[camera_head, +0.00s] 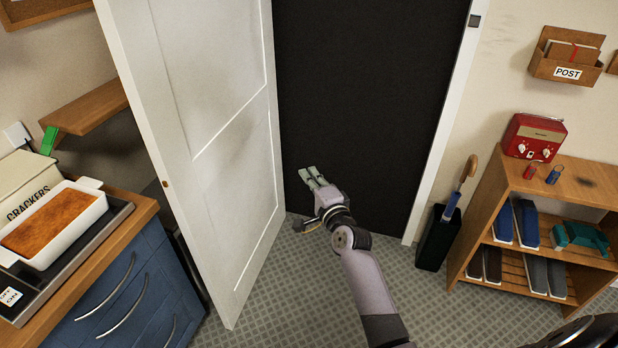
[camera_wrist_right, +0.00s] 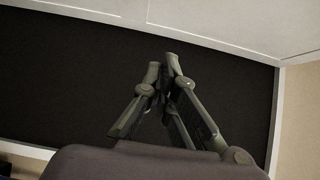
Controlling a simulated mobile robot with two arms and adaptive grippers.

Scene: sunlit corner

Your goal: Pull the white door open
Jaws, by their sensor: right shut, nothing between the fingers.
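The white door (camera_head: 215,130) stands wide open in the head view, swung toward the left of a dark doorway (camera_head: 365,90). Its panelled face and its free edge, with a small latch, show on the left. My right gripper (camera_head: 312,177) is in the doorway beside the door, apart from its handle, which I cannot make out. In the right wrist view the right gripper (camera_wrist_right: 164,66) has its fingers together and nothing between them. The white door also shows along the top of that view (camera_wrist_right: 200,22). My left gripper is not in view.
A blue drawer cabinet (camera_head: 125,290) with a baking dish (camera_head: 85,222) and a crackers box (camera_head: 25,185) stands left of the door. Right of the doorway are an umbrella stand (camera_head: 437,240) and a wooden shoe rack (camera_head: 490,215) with a red radio (camera_head: 535,135). Patterned floor (camera_head: 290,300) is clear in front.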

